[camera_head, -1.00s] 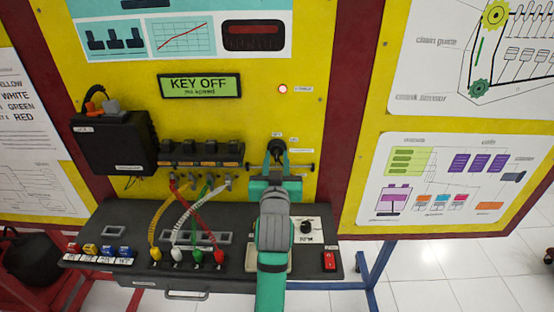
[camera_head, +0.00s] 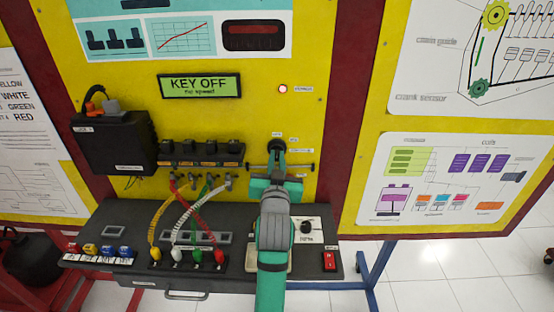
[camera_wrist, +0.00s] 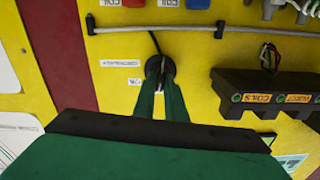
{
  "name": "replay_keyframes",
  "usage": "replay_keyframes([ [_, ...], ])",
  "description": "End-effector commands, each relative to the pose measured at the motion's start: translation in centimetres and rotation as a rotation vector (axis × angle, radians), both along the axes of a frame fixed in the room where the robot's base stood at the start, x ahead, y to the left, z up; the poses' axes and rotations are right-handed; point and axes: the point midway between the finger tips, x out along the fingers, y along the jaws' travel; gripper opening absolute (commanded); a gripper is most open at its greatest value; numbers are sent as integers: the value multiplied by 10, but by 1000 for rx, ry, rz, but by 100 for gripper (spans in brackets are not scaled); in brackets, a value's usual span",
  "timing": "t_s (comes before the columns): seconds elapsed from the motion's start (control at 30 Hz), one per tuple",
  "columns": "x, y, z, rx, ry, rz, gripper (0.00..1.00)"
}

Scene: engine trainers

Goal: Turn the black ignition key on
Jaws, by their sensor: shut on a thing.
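The black ignition key (camera_wrist: 156,66) sits in its round switch on the yellow panel. In the head view the dark round switch (camera_head: 276,145) shows just above my fingertips. My gripper (camera_head: 277,158) is shut on the key, with the green fingers reaching straight to the panel. In the wrist view my gripper (camera_wrist: 163,84) has its two fingertips on either side of the key, and they hide part of it. The key's exact angle is hard to tell. The display (camera_head: 200,86) above left reads KEY OFF.
A red lamp (camera_head: 283,89) is above the key. A row of coils (camera_head: 202,153) and a black box (camera_head: 113,143) are to the left. Coloured coiled leads (camera_head: 186,222) run down to the grey console (camera_head: 110,212). A thin horizontal bar (camera_wrist: 200,27) crosses the panel near the switch.

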Motion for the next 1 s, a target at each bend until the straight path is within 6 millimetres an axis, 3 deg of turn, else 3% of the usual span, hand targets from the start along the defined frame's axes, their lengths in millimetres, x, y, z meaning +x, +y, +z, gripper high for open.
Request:
replay_keyframes([
  [0.7, 0, -2, -1, 638, 22, -1, 0],
  [1.0, 0, -2, -2, 834, 30, -1, 0],
])
